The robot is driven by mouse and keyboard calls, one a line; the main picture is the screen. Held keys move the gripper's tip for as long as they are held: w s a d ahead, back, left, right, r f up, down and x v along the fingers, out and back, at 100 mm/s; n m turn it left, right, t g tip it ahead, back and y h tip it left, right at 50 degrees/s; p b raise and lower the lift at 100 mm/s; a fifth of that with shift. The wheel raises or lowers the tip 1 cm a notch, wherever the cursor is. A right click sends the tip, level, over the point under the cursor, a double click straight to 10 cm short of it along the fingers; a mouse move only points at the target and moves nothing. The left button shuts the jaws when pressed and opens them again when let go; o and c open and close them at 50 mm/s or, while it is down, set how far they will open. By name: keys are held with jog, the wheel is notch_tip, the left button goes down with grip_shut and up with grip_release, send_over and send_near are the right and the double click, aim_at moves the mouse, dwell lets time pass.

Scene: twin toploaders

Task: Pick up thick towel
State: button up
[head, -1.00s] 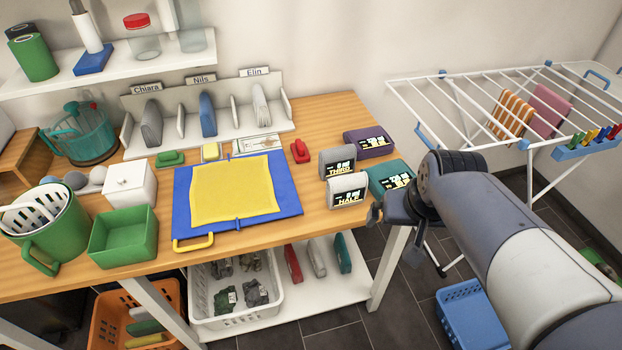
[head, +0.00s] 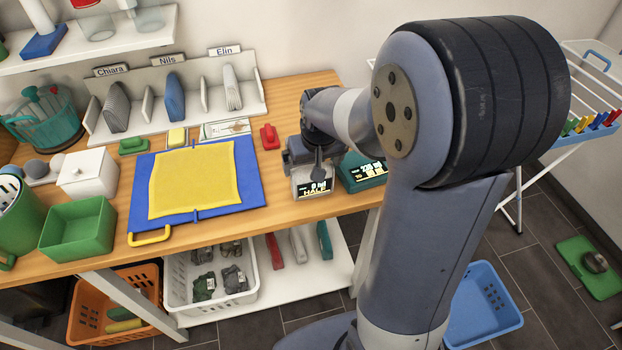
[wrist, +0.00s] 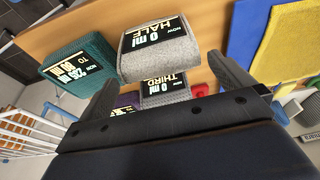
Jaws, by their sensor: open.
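No label marks a thick towel, so I cannot tell which item it is. A light grey, fabric-textured folded block with a HALF display (head: 305,172) stands near the table's right end. It fills the upper middle of the wrist view (wrist: 150,68). A darker grey THIRD block (wrist: 180,99) is behind it. A teal block (head: 350,160) is beside them; a purple one (wrist: 124,100) is partly hidden. My gripper (head: 303,158) is open and empty, fingers pointing down over the grey blocks. In the wrist view its fingers (wrist: 162,70) flank the HALF block; contact is unclear.
A yellow cloth (head: 195,180) lies on a blue folding board (head: 250,190) to the left. A red item (head: 269,136) is close to my gripper. A shelf rack (head: 255,105) stands behind.

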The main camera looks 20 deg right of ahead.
aim_at(312, 167)
jog(key=shift+w+p+x, duration=0.2)
jog(key=shift+p+x, duration=0.4)
jog(key=shift+x, duration=2.15)
jog(key=shift+d+r, duration=0.1)
jog(key=shift+c, duration=0.2)
jog(key=c, duration=0.7)
notch_tip(312, 167, up, 10)
jog(key=shift+r+b, duration=0.1)
jog(key=shift+b, duration=0.4)
